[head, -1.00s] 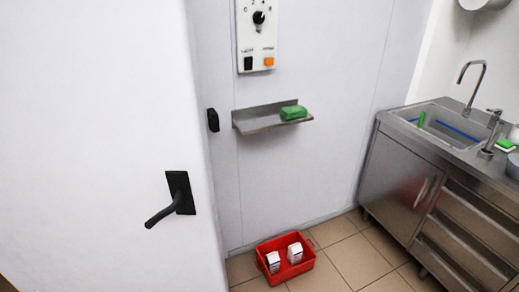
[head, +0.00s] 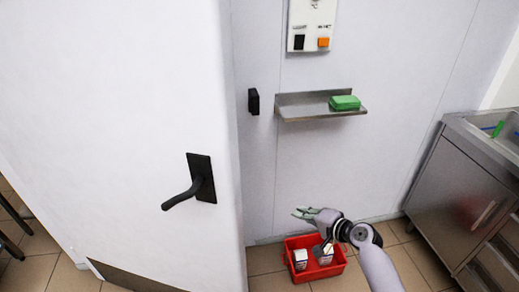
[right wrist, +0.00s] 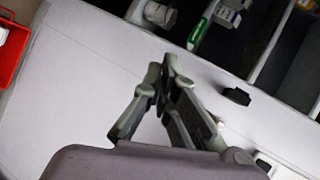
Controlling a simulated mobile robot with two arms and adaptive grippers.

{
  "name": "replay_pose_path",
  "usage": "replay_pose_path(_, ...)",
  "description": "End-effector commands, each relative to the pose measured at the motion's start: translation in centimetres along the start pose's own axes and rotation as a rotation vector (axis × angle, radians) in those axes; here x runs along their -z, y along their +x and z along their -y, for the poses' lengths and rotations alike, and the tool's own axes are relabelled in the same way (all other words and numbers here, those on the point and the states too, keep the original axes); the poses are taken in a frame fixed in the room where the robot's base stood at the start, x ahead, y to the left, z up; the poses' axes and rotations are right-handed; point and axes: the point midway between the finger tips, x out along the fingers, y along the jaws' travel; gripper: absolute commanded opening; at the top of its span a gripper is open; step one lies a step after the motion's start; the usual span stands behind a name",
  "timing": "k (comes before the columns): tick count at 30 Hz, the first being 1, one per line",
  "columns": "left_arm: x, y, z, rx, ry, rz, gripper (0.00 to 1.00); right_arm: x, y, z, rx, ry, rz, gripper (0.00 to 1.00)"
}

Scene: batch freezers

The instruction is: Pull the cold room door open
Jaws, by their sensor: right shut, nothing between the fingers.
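The white cold room door (head: 110,110) fills the left of the head view, its free edge standing out in front of the wall panel. Its black lever handle (head: 182,195) points left from a dark plate. My right gripper (head: 303,213) is to the right of the handle, well apart from it, above the red crate. It also shows in the right wrist view (right wrist: 165,78), shut and empty. My left gripper is not in view.
A red crate (head: 288,256) with white cartons stands on the tiles. A metal shelf (head: 300,112) holds a green block (head: 345,102). A black catch (head: 254,101) is on the wall. A steel sink cabinet (head: 450,190) stands right. The right wrist view shows dark shelves (right wrist: 262,50).

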Motion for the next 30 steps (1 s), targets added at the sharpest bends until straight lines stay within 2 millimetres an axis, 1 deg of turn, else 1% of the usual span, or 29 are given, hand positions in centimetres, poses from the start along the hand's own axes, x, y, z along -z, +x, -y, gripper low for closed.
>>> replay_pose_path(1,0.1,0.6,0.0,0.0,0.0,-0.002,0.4,0.6,-0.3,5.3,0.096,0.011,0.031,0.0)
replay_pose_path(2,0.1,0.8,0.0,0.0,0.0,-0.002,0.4,0.7,-0.8,8.2,0.148,0.022,0.055,0.0)
replay_pose_path(3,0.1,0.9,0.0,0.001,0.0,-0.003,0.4,0.6,-1.5,11.7,0.21,0.034,0.09,0.0)
replay_pose_path(6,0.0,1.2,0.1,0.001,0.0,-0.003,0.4,-0.2,-3.5,18.4,0.33,0.048,0.172,0.0)
replay_pose_path(9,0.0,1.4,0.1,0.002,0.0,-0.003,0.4,-1.0,-5.2,22.4,0.4,0.053,0.232,0.0)
replay_pose_path(12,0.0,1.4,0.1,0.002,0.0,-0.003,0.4,-1.5,-5.9,24.1,0.429,0.055,0.262,0.0)
replay_pose_path(14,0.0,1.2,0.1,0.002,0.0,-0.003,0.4,-1.6,-5.7,24.6,0.433,0.057,0.267,0.0)
replay_pose_path(16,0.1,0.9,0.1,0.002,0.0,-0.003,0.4,-1.8,-5.2,25.0,0.434,0.058,0.267,0.0)
replay_pose_path(20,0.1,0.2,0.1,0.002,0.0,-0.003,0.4,-2.3,-3.2,26.0,0.434,0.059,0.267,0.0)
replay_pose_path(24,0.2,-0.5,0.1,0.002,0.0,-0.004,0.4,-3.0,-0.7,27.2,0.433,0.06,0.266,0.0)
replay_pose_path(30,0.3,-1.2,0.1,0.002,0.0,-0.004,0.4,-3.7,2.2,28.4,0.432,0.058,0.264,0.0)
